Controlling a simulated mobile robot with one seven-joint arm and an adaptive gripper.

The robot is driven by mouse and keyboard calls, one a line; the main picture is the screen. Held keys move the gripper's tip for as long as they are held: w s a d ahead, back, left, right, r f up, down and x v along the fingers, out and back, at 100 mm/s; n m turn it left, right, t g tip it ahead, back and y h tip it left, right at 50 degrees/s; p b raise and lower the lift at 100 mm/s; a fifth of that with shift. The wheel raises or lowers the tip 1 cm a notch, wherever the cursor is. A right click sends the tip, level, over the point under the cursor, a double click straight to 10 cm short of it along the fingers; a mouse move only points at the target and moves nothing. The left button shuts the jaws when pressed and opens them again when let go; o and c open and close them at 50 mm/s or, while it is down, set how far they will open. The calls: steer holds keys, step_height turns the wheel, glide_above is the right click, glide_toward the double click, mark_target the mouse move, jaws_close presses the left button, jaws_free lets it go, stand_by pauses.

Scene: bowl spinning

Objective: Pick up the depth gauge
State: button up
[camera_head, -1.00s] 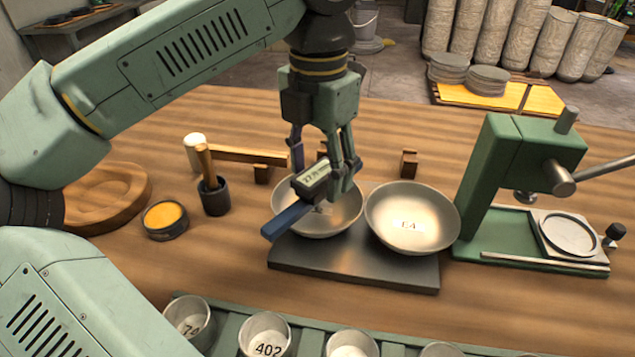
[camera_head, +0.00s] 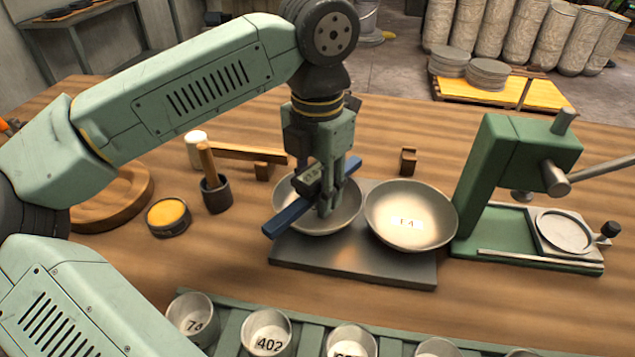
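The depth gauge (camera_head: 287,217) has a long blue bar and a small body with a digital display. The bar slants across and above the left metal bowl (camera_head: 345,217), its near end reaching past the bowl's left rim. My gripper (camera_head: 329,203) is low over this bowl, pointing down, with its fingers at the middle of the bar, beside the display body. One finger passes in front of the bar. The fingers overlap the gauge, so I cannot tell whether they are clamped on it or whether the bar touches the bowl.
A second bowl (camera_head: 412,210) stands right of the left one, both on a dark plate (camera_head: 350,264). A green press (camera_head: 505,165) stands at the right. A mortar (camera_head: 215,195), a yellow tin (camera_head: 168,217) and a wooden ring (camera_head: 120,200) are left. Several numbered cups (camera_head: 268,332) line the front.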

jaws_close()
steer(key=shift+r, duration=0.1)
